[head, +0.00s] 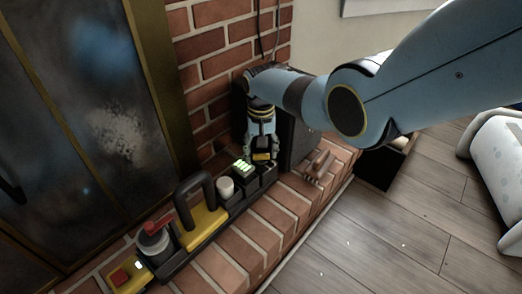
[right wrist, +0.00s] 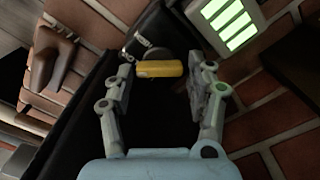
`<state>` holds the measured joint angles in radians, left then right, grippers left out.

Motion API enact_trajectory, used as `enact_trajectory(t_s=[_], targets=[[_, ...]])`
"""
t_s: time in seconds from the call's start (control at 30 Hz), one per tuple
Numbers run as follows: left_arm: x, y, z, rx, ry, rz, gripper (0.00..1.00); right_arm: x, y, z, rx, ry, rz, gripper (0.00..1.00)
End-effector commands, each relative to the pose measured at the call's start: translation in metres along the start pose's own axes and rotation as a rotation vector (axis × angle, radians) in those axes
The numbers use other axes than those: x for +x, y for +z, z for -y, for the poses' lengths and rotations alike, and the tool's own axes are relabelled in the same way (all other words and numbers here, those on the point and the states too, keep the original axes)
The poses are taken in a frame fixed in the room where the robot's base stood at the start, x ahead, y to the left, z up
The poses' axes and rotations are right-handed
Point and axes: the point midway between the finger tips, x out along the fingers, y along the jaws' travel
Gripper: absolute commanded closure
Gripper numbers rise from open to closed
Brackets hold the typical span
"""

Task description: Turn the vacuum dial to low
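My right gripper (head: 262,158) points down over the far end of a row of devices on the brick ledge. In the right wrist view its two fingers (right wrist: 160,82) are open and apart. A yellow bar-shaped piece (right wrist: 160,69) shows between and beyond the fingertips, against a dark surface, with a small grey and black part beside it. It may be the vacuum dial, but its markings cannot be read. I cannot tell whether a finger touches it. A lit green display (head: 243,168) is beside the gripper; it also shows in the right wrist view (right wrist: 230,22). My left gripper is not in view.
Along the ledge stand a pale round knob (head: 225,187), a yellow block with a black handle (head: 205,222), a red and grey device (head: 154,241) and a red button on a yellow base (head: 120,277). A brown object (head: 318,164) lies right of the gripper. A brick wall rises behind.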

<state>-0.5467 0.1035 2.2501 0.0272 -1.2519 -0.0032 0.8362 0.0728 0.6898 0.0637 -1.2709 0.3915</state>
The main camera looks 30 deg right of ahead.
Motion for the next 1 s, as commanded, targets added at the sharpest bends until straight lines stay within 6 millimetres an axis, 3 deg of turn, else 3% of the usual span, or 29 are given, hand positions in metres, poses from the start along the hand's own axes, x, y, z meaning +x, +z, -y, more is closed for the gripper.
enact_trajectory(t_s=[0.17,0.37,0.7,1.0], targets=[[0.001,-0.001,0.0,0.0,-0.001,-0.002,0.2,-0.001,0.0,0.0,0.0,0.0,0.0,0.44],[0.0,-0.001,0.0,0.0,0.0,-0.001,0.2,-0.019,-0.001,0.0,0.0,-0.001,-0.003,0.44],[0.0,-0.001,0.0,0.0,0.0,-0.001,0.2,-0.091,-0.001,0.0,0.0,-0.001,-0.003,0.44],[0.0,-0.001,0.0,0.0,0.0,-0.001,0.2,-0.119,0.0,0.0,0.0,0.0,0.0,0.44]])
